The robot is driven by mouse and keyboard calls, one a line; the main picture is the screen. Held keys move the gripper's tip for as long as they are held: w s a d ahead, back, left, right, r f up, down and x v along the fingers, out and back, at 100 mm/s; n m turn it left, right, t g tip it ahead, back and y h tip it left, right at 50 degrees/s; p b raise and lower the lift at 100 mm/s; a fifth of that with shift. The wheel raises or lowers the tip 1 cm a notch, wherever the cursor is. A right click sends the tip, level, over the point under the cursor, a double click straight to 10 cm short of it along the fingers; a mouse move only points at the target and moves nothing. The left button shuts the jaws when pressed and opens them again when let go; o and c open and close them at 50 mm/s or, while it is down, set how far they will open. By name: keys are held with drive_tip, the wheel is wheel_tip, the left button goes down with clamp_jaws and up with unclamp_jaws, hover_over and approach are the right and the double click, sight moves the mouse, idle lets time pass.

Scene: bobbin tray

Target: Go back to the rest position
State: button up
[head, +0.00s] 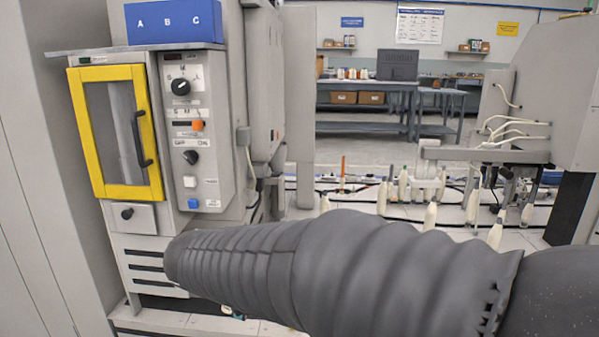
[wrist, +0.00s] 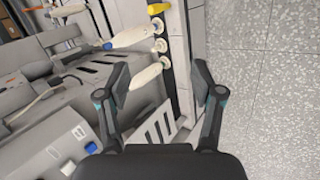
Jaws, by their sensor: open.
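My gripper (wrist: 168,90) is open in the wrist view, its two dark fingers spread apart with nothing held between them. Beyond the fingers are white bobbins (wrist: 135,37) on a grey machine frame, one of them seen between the fingertips but apart from them. In the head view my dark ribbed arm crosses the lower middle and right. My gripper does not show there.
A blue tray marked A B C (head: 172,22) sits on top of a grey control cabinet (head: 195,130) with a yellow-framed door (head: 122,130). Several white bobbins (head: 430,215) stand behind my arm. A workbench (head: 365,88) is at the back. Speckled floor (wrist: 265,60) is clear at right.

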drive_tip(key=s+d+m+y, duration=0.1)
drive_tip(key=s+d+m, duration=0.6)
drive_tip(key=d, duration=0.5)
drive_tip(key=s+d+r+m+g+y+p, duration=0.1)
drive_tip(key=s+d+m, duration=0.6)
drive_tip(key=s+d, duration=0.4)
drive_tip(key=shift+s+d+r+m+y, duration=0.15)
drive_tip(key=shift+d+r+m+y, duration=0.15)
drive_tip(key=shift+d, duration=0.8)
